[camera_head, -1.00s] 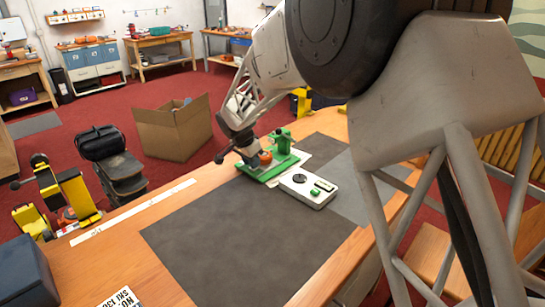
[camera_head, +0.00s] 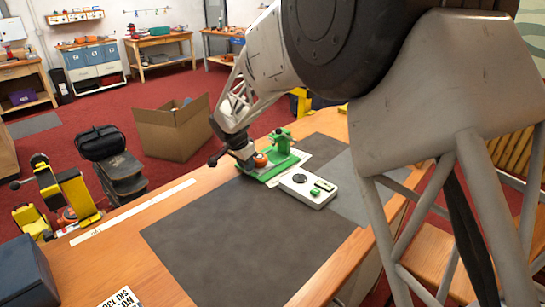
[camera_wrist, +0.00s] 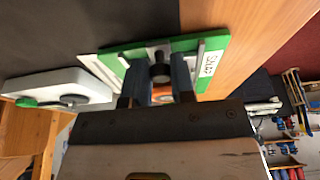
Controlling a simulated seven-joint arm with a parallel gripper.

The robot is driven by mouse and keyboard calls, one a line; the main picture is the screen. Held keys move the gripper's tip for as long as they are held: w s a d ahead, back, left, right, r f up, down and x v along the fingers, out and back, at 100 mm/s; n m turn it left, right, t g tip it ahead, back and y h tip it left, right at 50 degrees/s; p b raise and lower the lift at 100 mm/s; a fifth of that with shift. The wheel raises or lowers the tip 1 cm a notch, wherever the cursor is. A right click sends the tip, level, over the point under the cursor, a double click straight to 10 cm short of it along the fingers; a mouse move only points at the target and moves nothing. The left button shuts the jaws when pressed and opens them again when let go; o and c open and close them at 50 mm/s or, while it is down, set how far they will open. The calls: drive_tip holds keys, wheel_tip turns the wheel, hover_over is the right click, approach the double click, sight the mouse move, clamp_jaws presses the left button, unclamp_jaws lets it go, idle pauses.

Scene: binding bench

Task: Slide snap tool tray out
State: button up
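The snap tool's green base (camera_head: 268,173) is on the far part of the bench, with a green upright (camera_head: 280,141) and an orange part (camera_head: 261,160) on it. In the wrist view the green base (camera_wrist: 216,82) carries a white label reading like "SNAP". My gripper (camera_head: 246,160) is low at the base's left part. In the wrist view my gripper (camera_wrist: 157,84) has its two dark fingers apart, on either side of a black knob (camera_wrist: 160,71). Gaps seem to show beside the knob; contact is unclear. The orange part is mostly hidden there.
A white device (camera_head: 308,189) with a black dial and green button lies just right of the green base. A dark mat (camera_head: 250,240) covers the clear bench middle. A white ruler strip (camera_head: 135,211) runs along the left edge. A yellow machine (camera_head: 72,192) stands beyond it.

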drive_tip(key=shift+o, duration=0.8)
drive_tip(key=shift+r, duration=3)
drive_tip(key=shift+r, duration=0.1)
drive_tip(key=shift+r, duration=1.9)
